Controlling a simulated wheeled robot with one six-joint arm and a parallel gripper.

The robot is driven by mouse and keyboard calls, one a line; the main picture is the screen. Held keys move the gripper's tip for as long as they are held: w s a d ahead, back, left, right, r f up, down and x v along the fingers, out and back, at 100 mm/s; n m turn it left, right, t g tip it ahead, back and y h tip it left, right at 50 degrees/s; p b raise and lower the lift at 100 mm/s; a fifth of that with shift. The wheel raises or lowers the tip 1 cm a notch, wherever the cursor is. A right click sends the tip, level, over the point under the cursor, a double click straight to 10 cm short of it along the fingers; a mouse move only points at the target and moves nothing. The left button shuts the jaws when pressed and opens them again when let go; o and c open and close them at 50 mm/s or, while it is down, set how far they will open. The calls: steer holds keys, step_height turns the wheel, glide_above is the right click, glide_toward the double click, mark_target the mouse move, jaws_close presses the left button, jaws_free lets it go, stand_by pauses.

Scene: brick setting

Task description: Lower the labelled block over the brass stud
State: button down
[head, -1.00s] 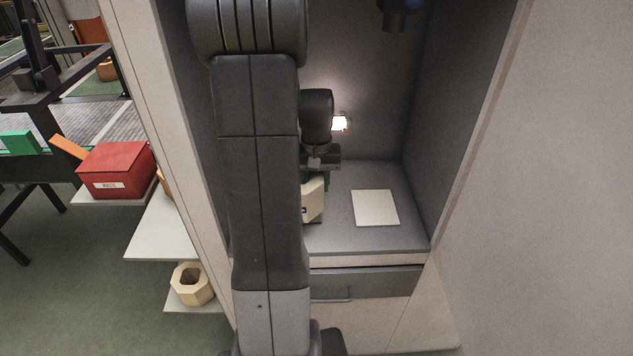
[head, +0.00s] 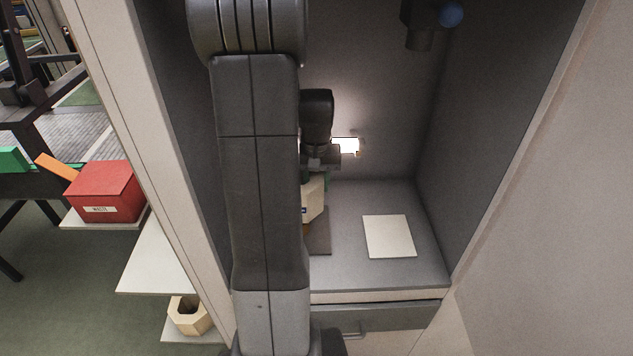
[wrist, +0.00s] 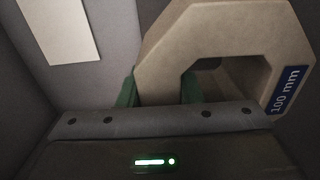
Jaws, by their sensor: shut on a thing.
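The labelled block (head: 313,200) is a beige octagonal ring, partly hidden behind my arm in the head view. In the wrist view the block (wrist: 190,38) shows its opening and a blue "100 mm" label. My gripper (wrist: 160,92) is shut on one wall of it, a green finger on each side. In the head view my gripper (head: 318,172) is above the shelf surface inside the recess. A small brown patch shows below the block, beside my arm; I cannot tell whether it is the brass stud. No stud shows clearly.
A pale square plate (head: 389,236) lies on the grey shelf (head: 345,275), right of a dark pad (head: 320,235). Recess walls close in on both sides. A lit lamp (head: 347,145) is behind. A red box (head: 105,190) and another octagonal block (head: 188,316) sit outside, left.

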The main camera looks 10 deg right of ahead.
steer(key=shift+f+b, duration=2.2)
steer(key=shift+f, duration=0.7)
steer(key=shift+f+b, duration=1.5)
steer(key=shift+f, duration=0.5)
steer(key=c, duration=0.9)
jaws_free()
steer(key=shift+s, duration=0.1)
steer(key=shift+c, duration=0.2)
steer(key=shift+r+p, duration=3.4)
steer(key=shift+r, duration=1.1)
